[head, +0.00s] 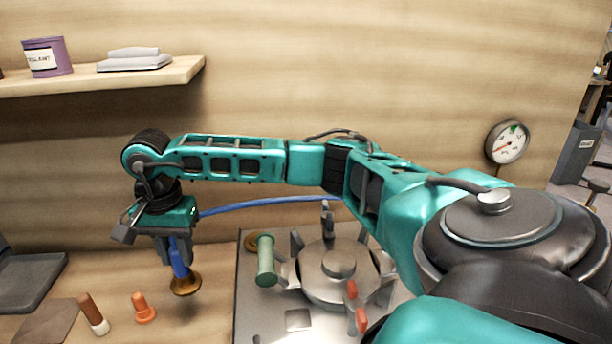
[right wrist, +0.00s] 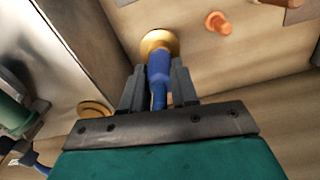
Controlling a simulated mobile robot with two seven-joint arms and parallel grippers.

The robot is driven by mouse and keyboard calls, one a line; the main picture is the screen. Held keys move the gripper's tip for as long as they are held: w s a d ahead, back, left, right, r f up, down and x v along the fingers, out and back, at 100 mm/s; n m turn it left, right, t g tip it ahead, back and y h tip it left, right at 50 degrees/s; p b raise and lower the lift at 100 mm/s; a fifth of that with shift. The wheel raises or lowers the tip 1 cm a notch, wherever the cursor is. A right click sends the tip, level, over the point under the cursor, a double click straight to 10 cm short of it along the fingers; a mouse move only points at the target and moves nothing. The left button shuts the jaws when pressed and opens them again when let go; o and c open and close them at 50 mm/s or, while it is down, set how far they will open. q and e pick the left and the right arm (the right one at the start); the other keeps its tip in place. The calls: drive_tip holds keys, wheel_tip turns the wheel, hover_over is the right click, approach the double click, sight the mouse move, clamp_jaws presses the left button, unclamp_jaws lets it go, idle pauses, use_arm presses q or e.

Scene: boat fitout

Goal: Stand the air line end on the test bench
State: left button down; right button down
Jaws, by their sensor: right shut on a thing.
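The air line end is a blue fitting (head: 179,258) with a round brass foot (head: 185,284). My right gripper (head: 176,248) points down and is shut on the blue part, with the brass foot below its fingers. In the right wrist view the blue fitting (right wrist: 159,72) sits between the fingers, and the brass foot (right wrist: 158,42) shows past the fingertips. The fitting looks roughly upright. I cannot tell whether the foot touches the wooden test bench (head: 205,325). The blue hose (head: 270,202) runs right behind my arm. My left gripper is not in view.
Right of the fitting is a grey metal plate (head: 248,320) with a round machine (head: 335,285) and a green cylinder (head: 265,262). Left are an orange piece (head: 144,308), a brown-and-white piece (head: 94,314) and a dark tray (head: 30,280). A shelf (head: 130,80) hangs above.

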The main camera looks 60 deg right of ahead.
sight(193, 275)
drive_tip(key=shift+w+d+f+m, duration=0.35)
drive_tip(key=shift+d+f+m, duration=0.45)
drive_tip(key=shift+m, duration=0.1)
drive_tip(key=shift+d+m+b, duration=0.3)
drive_tip(key=shift+d+m, duration=0.15)
drive_tip(key=shift+m, duration=0.05)
wheel_tip(193, 275, down, 10)
drive_tip(key=shift+b, duration=0.3)
drive_tip(key=shift+f, duration=0.15)
drive_tip(key=c, duration=0.9)
unclamp_jaws()
drive_tip(key=shift+o, duration=0.2)
wheel_tip(193, 275, up, 12)
drive_tip(key=shift+r+p, duration=0.2)
drive_tip(key=shift+p, duration=0.25)
drive_tip(key=shift+a, duration=0.1)
